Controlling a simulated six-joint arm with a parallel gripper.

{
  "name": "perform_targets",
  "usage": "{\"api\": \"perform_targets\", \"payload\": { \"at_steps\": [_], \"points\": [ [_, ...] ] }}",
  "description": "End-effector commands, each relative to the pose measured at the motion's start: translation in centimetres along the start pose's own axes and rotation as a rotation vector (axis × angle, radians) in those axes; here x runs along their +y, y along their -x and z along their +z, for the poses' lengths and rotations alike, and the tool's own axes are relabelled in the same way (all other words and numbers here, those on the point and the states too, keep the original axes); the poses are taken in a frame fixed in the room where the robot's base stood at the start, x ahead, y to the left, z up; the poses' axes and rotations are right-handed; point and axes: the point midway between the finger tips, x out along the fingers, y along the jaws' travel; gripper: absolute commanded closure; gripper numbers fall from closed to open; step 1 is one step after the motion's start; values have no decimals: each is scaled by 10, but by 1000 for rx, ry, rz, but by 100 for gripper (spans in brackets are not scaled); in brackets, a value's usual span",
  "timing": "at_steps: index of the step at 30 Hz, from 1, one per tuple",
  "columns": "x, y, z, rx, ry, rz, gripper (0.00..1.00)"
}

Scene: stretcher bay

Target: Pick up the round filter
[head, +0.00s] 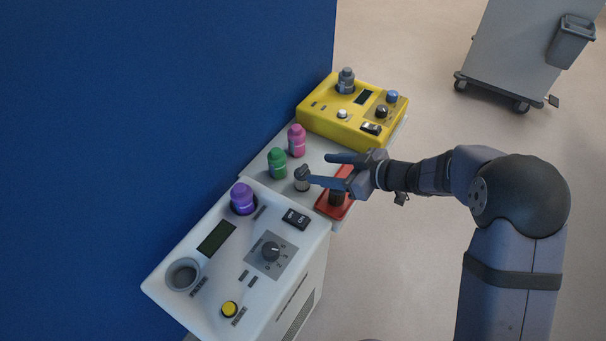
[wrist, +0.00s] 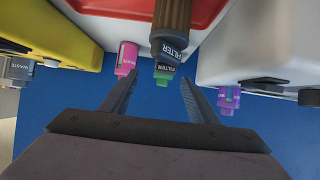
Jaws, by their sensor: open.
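Two filter-like parts stand near my gripper. A smaller grey part with a dark top (head: 302,184) stands on the pale shelf beyond the tray; a second "FILTER" label shows behind the brown one in the wrist view (wrist: 164,67). I cannot tell for sure which is the round filter. My gripper (head: 317,169) is open and empty, its fingers reaching over the tray and shelf. One fingertip appears close to the grey part; contact cannot be told.
Green (head: 277,164) and pink (head: 297,141) bottles stand close behind on the shelf. A yellow device (head: 320,121) is on the far side, a white device (head: 185,240) with a purple bottle (head: 242,199) on the near side. A blue wall (head: 150,100) rises behind.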

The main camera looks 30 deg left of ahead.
Motion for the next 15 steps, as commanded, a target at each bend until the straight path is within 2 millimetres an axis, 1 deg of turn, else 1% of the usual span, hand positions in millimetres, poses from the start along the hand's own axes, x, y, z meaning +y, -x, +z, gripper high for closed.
{"api": "perform_targets", "payload": {
  "at_steps": [1,4,8,15],
  "points": [
    [-6,-3,-2,5,6,-27,45],
    [-12,-5,-2,10,9,-50,45],
    [-12,-9,-2,10,9,-52,45],
    [-13,-26,-1,9,10,-50,45]
  ]
}}
